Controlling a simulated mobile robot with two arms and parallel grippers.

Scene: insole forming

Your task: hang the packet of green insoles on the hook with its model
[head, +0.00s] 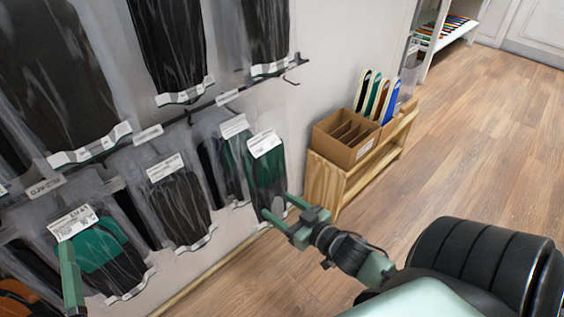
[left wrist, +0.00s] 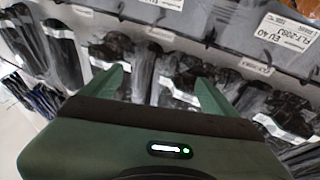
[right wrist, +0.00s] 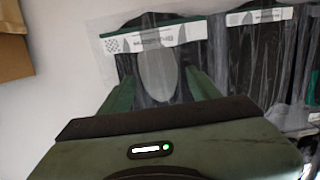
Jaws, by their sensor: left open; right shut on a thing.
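The packet of green insoles (head: 267,168) is clear with a white label at its top. My right gripper (head: 276,214) is shut on its lower part. The packet is upright, close in front of another packet with dark green (head: 235,155) at the right end of the lower row. It also shows in the right wrist view (right wrist: 156,75), between the fingers (right wrist: 160,85). I cannot tell whether its top is on a hook. My left gripper (left wrist: 160,85) is open and empty, facing hanging packets; part of it shows at the lower left in the head view (head: 72,280).
More packets hang on the wall, including a brighter green one (head: 100,245) and black ones (head: 180,208). A rail (head: 225,98) runs above the lower row. A wooden shelf (head: 325,183) with a cardboard box (head: 340,140) stands to the right. The floor beyond is clear.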

